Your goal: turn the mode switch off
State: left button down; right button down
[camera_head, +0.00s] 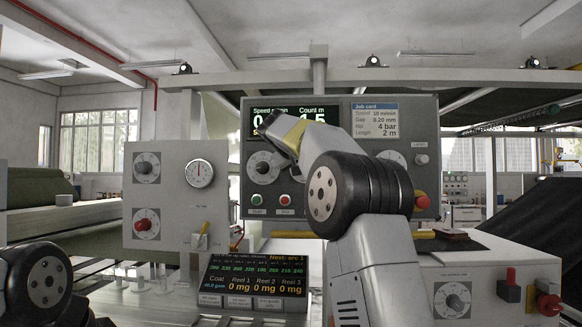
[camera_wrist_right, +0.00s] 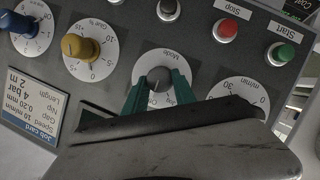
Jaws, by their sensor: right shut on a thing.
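The mode switch (camera_wrist_right: 158,76) is a small dark knob on a white round dial marked "Mode", seen upside down in the right wrist view. My right gripper (camera_wrist_right: 159,88) has its green fingers on either side of the knob and is shut on it. The hand covers the lower part of the dial, so I cannot tell for sure which position the knob points to. In the head view my right arm hides the switch and the fingertips. Only a joint of my left arm shows at the lower left; its gripper is out of the picture.
On the same panel are a yellow knob (camera_wrist_right: 80,46), a blue knob (camera_wrist_right: 18,22), a red Stop button (camera_wrist_right: 227,29) and a green Start button (camera_wrist_right: 283,52). A red mushroom button (camera_head: 421,200) stands at the panel's right edge. A lit display (camera_head: 254,281) sits low in front.

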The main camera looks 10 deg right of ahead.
jog(key=c, duration=1)
grip_release()
jog(key=v, duration=0.7)
jog(key=shift+s+a+r, duration=0.1)
jog(key=shift+s+a, duration=0.1)
jog(key=shift+s, duration=0.1)
